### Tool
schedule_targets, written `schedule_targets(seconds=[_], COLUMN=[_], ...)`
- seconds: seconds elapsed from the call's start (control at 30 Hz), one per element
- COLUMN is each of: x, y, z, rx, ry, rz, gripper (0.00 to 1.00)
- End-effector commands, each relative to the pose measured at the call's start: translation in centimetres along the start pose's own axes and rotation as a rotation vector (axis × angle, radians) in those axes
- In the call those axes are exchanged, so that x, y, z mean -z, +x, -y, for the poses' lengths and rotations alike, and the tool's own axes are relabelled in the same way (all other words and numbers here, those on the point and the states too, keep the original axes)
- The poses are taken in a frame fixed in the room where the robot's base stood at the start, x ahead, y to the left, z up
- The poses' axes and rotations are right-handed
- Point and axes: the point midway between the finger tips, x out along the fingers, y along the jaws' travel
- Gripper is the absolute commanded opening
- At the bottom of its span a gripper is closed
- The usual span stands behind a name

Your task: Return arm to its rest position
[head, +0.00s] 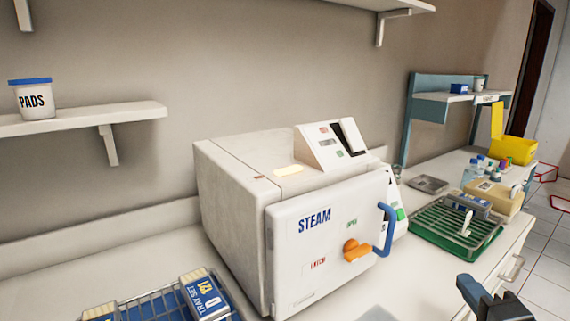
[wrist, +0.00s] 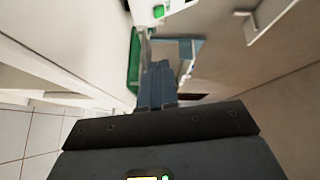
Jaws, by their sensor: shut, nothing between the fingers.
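My gripper (head: 466,284) shows at the bottom right of the head view, in front of the counter. Its two blue-grey fingers are together with nothing between them. In the wrist view, the fingers (wrist: 158,82) also lie side by side, pointing away from the dark gripper body. The rest of my arm is mostly out of the head view. No object is held.
A white steam sterilizer (head: 240,220) stands mid-counter, with a blue handle (head: 385,232) and orange latch (head: 356,250) on its door. A green rack (head: 430,238) stands to its right, a wire basket (head: 155,303) front left. Open floor (head: 545,285) lies at right.

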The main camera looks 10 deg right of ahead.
Motion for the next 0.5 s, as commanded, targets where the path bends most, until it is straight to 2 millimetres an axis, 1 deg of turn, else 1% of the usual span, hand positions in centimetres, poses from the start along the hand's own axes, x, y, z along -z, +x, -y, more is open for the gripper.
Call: schedule_targets(seconds=[0.03,0.17,0.27,0.37,0.5], x=[-0.5,-1.8,-3.1,-4.6,-6.7], y=[-0.8,-3.0,-5.3,-8.5,-13.8], z=[-0.6,-2.0,-3.2,-4.5,-5.8], rx=[-0.009,-0.029,-0.046,-0.064,-0.080], ry=[-0.030,-0.123,-0.215,-0.340,-0.542], rz=[0.004,0.016,0.030,0.055,0.102], gripper=[0.00,0.00,0.00,0.00,0.00])
